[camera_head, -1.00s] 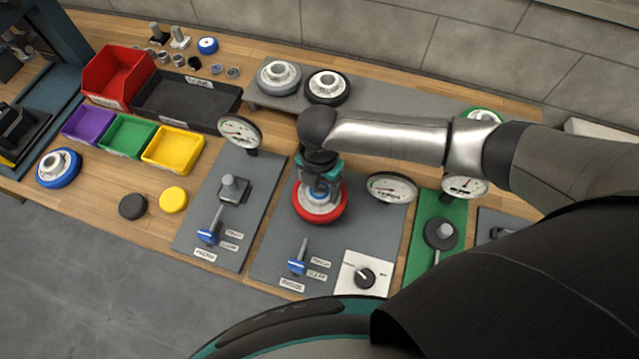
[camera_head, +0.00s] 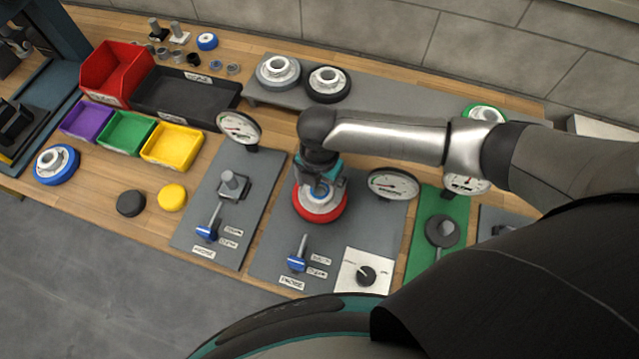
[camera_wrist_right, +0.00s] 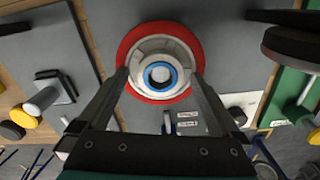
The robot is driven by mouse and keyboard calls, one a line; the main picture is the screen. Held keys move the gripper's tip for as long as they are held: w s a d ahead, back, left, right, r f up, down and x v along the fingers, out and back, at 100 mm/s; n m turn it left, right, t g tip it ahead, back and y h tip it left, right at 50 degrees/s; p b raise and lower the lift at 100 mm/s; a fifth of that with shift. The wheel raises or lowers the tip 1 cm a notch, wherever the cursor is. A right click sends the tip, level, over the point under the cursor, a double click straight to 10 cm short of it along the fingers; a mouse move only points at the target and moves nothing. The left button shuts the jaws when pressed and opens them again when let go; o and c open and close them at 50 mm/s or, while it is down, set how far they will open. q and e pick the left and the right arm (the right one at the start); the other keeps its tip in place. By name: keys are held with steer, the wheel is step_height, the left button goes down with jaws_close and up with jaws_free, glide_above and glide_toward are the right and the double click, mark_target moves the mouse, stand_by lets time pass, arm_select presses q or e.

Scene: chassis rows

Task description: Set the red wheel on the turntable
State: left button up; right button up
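The red wheel (camera_head: 320,203), with a pale hub, is over the middle grey panel (camera_head: 262,258). In the right wrist view the red wheel (camera_wrist_right: 160,62) shows a blue ring and a pale round centre in its bore. My right gripper (camera_head: 320,182) comes down from above; its fingers (camera_wrist_right: 160,77) lie against opposite sides of the hub. Whether the wheel rests on something below is hidden. A dark disc with a post (camera_head: 442,230), which may be the turntable, stands on the green panel to the right. My left gripper is not in view.
Other wheels (camera_head: 328,84) sit on the rear shelf; bins (camera_head: 172,146) are at left.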

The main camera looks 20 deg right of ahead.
step_height(320, 180, up, 15)
steer(key=p, duration=0.2)
steer(key=shift+r, duration=0.15)
stand_by(0.8)
